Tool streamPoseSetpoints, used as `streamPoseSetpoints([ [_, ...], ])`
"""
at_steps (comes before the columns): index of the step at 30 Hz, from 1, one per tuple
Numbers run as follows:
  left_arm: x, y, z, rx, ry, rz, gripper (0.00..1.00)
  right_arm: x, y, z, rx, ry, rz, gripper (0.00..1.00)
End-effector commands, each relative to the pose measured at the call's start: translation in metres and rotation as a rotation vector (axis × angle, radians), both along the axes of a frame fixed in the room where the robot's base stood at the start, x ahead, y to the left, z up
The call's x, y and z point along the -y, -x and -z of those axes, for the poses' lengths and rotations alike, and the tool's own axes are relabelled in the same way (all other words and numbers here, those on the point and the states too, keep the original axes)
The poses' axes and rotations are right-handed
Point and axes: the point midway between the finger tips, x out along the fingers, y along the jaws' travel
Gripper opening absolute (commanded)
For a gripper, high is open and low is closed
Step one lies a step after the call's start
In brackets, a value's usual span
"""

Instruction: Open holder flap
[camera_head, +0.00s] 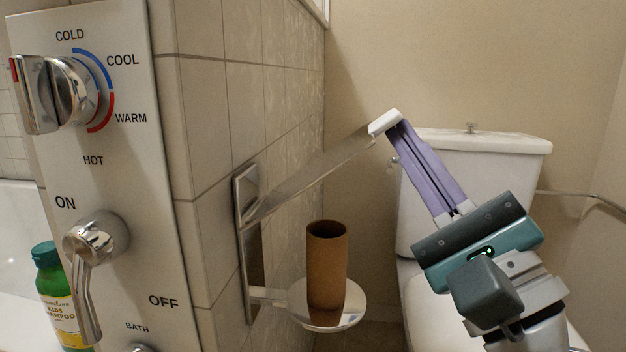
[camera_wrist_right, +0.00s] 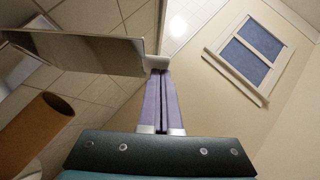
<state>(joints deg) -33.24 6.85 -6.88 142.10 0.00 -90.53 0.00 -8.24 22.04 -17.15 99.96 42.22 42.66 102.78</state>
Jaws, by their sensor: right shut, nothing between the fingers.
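The holder's metal flap (camera_head: 312,172) slopes up and right from its wall plate (camera_head: 247,195), raised well above the holder's round base (camera_head: 355,310). Its white end piece (camera_head: 384,122) is at the top. In the right wrist view the flap (camera_wrist_right: 75,48) spans the upper left. A brown cardboard tube (camera_head: 327,262) stands upright on the round base, below the flap. My right gripper (camera_head: 397,128) is shut and empty, its purple fingers pointing up and left. Its fingertips meet or nearly meet the white end; contact is unclear. My left gripper is not in view.
A tiled wall (camera_head: 292,85) carries the holder. A white toilet (camera_head: 490,150) stands behind my right gripper. At left are a shower control panel (camera_head: 120,190) and a green shampoo bottle (camera_head: 50,285). Space between flap and tube is open.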

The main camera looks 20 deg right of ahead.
Motion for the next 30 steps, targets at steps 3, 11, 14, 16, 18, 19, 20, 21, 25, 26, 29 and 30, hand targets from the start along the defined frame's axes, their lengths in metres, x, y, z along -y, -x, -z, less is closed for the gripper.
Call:
streamPoseSetpoints([
  [3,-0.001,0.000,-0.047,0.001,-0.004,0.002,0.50,-0.009,-0.005,-0.033,-0.059,0.097,-0.001,0.00],
  [11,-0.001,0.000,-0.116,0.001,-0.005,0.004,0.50,-0.033,-0.020,-0.066,-0.187,0.304,-0.001,0.00],
  [14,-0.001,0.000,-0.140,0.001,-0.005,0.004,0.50,-0.043,-0.026,-0.074,-0.235,0.380,0.000,0.00],
  [16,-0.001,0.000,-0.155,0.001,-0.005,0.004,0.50,-0.051,-0.031,-0.080,-0.266,0.432,-0.001,0.00],
  [18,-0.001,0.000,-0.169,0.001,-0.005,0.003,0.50,-0.058,-0.035,-0.084,-0.295,0.479,-0.001,0.00],
  [19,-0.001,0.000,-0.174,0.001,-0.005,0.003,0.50,-0.061,-0.037,-0.085,-0.307,0.500,0.000,0.00],
  [20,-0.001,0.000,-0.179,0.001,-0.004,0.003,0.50,-0.064,-0.039,-0.086,-0.318,0.517,-0.001,0.00],
  [21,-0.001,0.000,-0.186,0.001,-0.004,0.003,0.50,-0.067,-0.041,-0.088,-0.331,0.539,0.000,0.00],
  [25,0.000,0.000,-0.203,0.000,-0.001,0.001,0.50,-0.077,-0.047,-0.090,-0.372,0.603,0.000,0.00],
  [26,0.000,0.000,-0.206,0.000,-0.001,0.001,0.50,-0.079,-0.049,-0.091,-0.379,0.616,0.000,0.00],
  [29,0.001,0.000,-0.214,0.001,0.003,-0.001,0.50,-0.085,-0.052,-0.091,-0.400,0.651,0.000,0.00],
  [30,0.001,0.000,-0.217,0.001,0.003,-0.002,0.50,-0.087,-0.053,-0.091,-0.406,0.662,-0.001,0.00],
])
